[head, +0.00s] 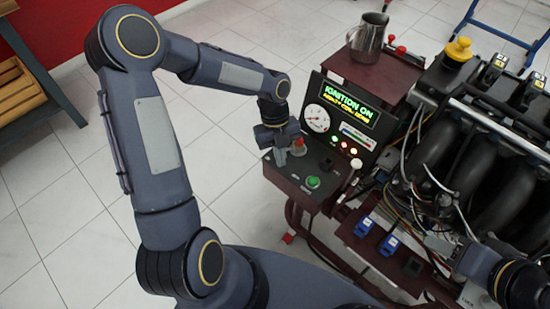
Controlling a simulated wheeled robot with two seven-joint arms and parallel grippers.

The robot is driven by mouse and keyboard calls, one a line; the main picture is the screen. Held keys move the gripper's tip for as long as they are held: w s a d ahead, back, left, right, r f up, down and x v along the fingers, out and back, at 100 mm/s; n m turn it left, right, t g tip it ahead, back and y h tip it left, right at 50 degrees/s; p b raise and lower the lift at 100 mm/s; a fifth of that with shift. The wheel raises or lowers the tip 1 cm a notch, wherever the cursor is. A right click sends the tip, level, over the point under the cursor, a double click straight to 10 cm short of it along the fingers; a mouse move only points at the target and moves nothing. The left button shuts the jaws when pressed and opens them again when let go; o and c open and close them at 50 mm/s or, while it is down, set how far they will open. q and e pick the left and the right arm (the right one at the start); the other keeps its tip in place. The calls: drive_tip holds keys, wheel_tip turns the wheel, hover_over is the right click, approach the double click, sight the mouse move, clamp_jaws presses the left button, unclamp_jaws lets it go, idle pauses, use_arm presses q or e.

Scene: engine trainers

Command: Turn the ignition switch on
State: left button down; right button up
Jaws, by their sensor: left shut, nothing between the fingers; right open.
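The control panel (283,183) is a dark red box with a lit display (350,98) that reads "IGNITION ON" in green, with a smaller yellow line below. A red-topped control (299,146) stands at the panel's left back, and a small dark switch (328,164) and a green button (313,182) are to its right. I cannot tell for sure which is the ignition switch. My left gripper (282,158) is shut and empty, pointing down beside the red-topped control; contact is unclear. My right gripper (460,246) is open at the lower right, partly lost against the engine.
The engine (497,165) with black intake pipes and loose wires fills the right side. A metal jug (367,38) stands on a dark red box behind the display. Blue connectors (364,227) sit in front. Tiled floor lies open on the left.

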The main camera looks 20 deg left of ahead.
use_arm(q)
drive_tip(key=v, duration=0.7)
drive_tip(key=shift+w+r+p, duration=0.3)
drive_tip(key=shift+w+p, duration=0.1)
drive_tip(key=shift+d, duration=0.1)
drive_tip(key=s+a+r+n+t+p, duration=0.1)
drive_tip(key=s+r+n+t+p, duration=0.3)
drive_tip(key=s+r+n, duration=0.5)
drive_tip(key=s+a+r+n+t+h+p, duration=0.1)
drive_tip(key=s+r+n+t+p, duration=0.3)
drive_tip(key=s+r+n, duration=0.6)
drive_tip(key=n, duration=1)
drive_tip(key=shift+a+p, duration=0.2)
drive_tip(key=shift+p, duration=0.1)
